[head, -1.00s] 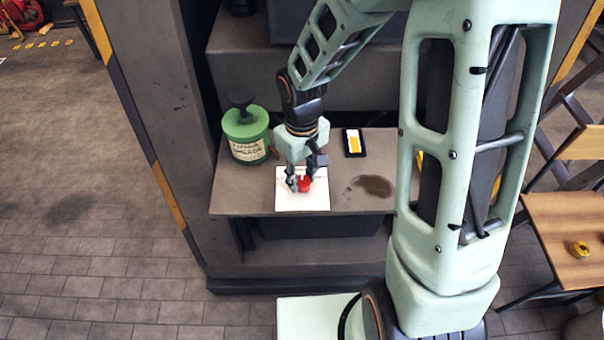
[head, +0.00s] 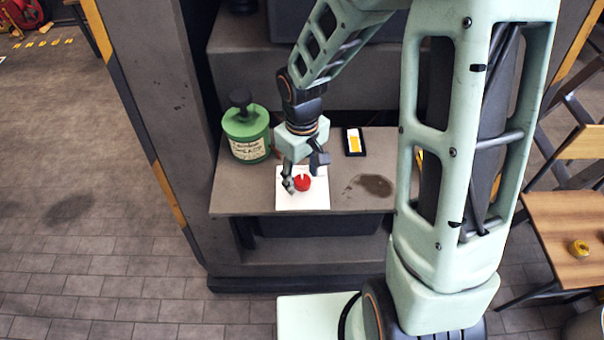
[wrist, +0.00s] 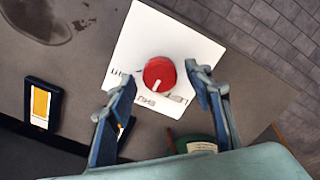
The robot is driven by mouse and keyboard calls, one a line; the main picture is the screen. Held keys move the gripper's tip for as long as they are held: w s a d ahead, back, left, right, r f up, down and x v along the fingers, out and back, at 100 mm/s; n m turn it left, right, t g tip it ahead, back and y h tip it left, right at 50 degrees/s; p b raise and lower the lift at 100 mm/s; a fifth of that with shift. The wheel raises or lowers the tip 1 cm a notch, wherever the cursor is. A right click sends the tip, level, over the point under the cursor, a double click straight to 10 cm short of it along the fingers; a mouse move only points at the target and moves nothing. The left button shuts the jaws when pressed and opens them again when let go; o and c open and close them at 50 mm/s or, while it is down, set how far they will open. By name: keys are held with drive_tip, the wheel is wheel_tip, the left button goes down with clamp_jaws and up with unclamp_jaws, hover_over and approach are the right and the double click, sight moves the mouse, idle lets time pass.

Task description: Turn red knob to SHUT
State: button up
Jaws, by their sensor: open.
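The red knob (head: 304,183) sits on a white plate (head: 317,202) on the grey shelf. In the wrist view the knob (wrist: 160,72) is round, with a white pointer mark on the side nearer the bottom of the picture. Dark lettering surrounds it on the plate (wrist: 150,35), partly hidden and too small to read surely. My gripper (head: 303,173) is open just above the knob. In the wrist view its fingers (wrist: 158,80) stand on either side of the knob, with a gap to each and nothing held.
A green canister (head: 247,134) with a black top stands on the shelf left of my gripper. A black-framed yellow and white card (head: 353,142) lies to the right. A dark stain marks the shelf (head: 230,200). A wooden table (head: 575,225) stands at far right.

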sight(302, 179)
wheel_tip(302, 179, up, 12)
idle(0.6)
